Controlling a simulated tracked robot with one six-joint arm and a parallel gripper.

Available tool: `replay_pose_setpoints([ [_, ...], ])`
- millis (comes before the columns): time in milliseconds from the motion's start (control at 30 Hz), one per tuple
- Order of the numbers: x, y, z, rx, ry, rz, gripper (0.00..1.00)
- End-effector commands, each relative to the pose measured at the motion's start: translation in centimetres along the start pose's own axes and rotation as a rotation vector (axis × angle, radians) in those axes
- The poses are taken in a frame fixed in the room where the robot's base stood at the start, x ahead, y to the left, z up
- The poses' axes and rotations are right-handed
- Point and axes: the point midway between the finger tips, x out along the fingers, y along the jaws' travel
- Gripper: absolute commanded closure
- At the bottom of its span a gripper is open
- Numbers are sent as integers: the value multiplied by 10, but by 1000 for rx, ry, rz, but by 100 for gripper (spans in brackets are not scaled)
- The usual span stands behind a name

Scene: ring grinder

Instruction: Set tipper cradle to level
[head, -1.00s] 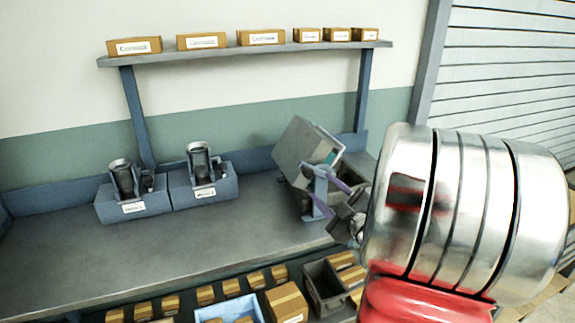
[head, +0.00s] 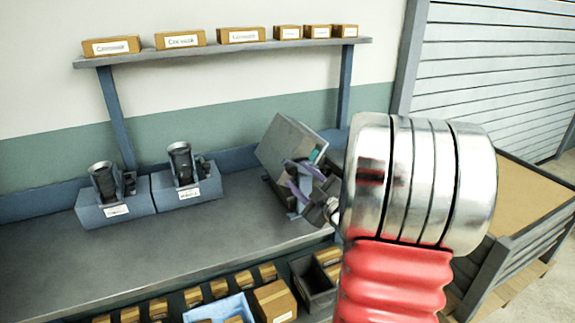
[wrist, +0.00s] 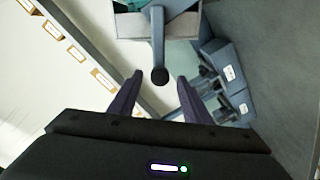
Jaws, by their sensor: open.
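The tipper cradle (head: 285,145) is a grey box on the bench's right end, tilted, with its upper edge to the left and something teal inside its right side. In the wrist view, part of the cradle (wrist: 130,26) shows at the top, and a blue-grey lever (wrist: 157,35) hangs down from it to a round dark knob (wrist: 159,76). My gripper (wrist: 159,82) is open, with its two purple fingers on either side of the knob and visible gaps to both. In the head view, my gripper (head: 299,178) is in front of the cradle and hides part of its stand.
Two blue-grey labelled stations (head: 115,205) (head: 187,192) stand on the bench (head: 150,250), left of the cradle. Cartons (head: 240,35) line the shelf above. More cartons, a blue tray (head: 218,307) and a dark bin (head: 314,287) are below the bench front. The bench middle is clear.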

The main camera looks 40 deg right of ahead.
Motion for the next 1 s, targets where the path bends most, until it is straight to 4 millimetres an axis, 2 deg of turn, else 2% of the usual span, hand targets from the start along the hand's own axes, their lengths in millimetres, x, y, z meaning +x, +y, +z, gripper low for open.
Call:
replay_pose_setpoints([
  [300,50,0,0,-1,1,-1,56],
  [500,76,0,0,-1,1,-1,56],
  [667,84,0,0,0,0,1,56],
  [933,85,1,0,0,-1,1,56],
  [1000,85,1,0,0,-1,1,60],
])
